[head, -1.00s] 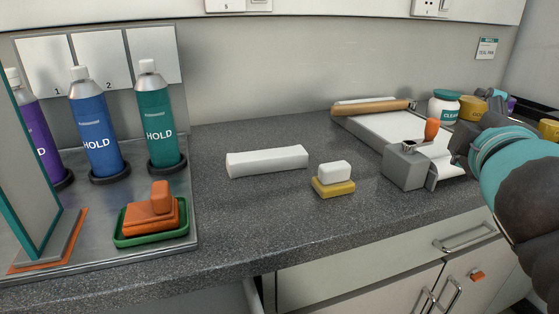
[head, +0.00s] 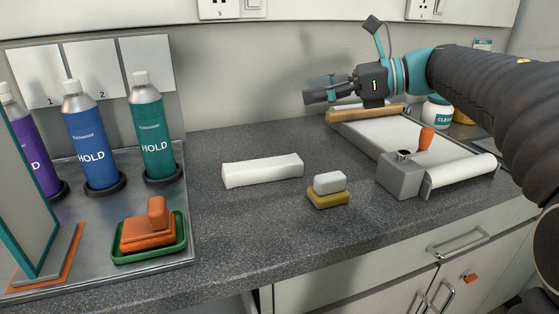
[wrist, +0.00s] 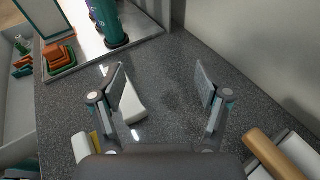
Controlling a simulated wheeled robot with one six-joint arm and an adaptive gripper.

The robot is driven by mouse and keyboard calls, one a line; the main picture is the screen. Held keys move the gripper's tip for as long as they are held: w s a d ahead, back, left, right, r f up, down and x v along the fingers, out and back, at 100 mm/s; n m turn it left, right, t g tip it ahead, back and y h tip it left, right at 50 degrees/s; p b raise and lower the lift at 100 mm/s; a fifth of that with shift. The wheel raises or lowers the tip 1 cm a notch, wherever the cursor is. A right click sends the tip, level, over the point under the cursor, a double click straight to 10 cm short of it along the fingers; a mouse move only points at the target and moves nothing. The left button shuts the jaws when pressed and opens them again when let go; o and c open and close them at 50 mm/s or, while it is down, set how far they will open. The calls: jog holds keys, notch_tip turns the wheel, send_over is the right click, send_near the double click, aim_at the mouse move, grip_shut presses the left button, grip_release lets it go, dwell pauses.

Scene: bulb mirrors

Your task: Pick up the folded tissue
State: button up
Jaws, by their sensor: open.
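The folded tissue (head: 262,170) looks like a long white block lying flat near the middle of the grey counter. In the wrist view the tissue (wrist: 132,108) lies beside and partly behind the left finger, so part of it is hidden. My gripper (head: 318,88) is open and empty, raised well above the counter, to the right of the tissue and toward the back wall. In the wrist view the gripper (wrist: 160,85) has its fingers wide apart with bare counter between them.
A white block on a yellow sponge (head: 328,199) sits right of the tissue. A grey box with an orange handle (head: 400,175) and a paper tray with a wooden roller (head: 365,113) stand farther right. Spray bottles (head: 154,130) and an orange stack in a green dish (head: 180,248) stand left.

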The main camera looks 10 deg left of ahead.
aim_at(265, 163)
jog(key=d+f+n+g+h, duration=0.1)
jog(key=f+n+g, duration=0.1)
jog(key=s+d+f+n+g+h, duration=0.1)
jog(key=f+g, duration=0.1)
jog(key=d+f+n+g+h, duration=0.1)
jog(key=f+n+g, duration=0.1)
jog(key=shift+s+d+n, duration=0.3)
jog(key=shift+s+d, duration=0.05)
jog(key=shift+d, duration=0.05)
jog(key=shift+s+a+f+h, duration=0.1)
jog(key=shift+s+f+h, duration=0.1)
jog(key=shift+h, duration=0.1)
jog(key=x, duration=1.3)
jog(key=shift+a+r+p, duration=0.1)
jog(key=shift+a+p, duration=0.05)
jog(key=shift+p, duration=0.2)
jog(key=c, duration=0.9)
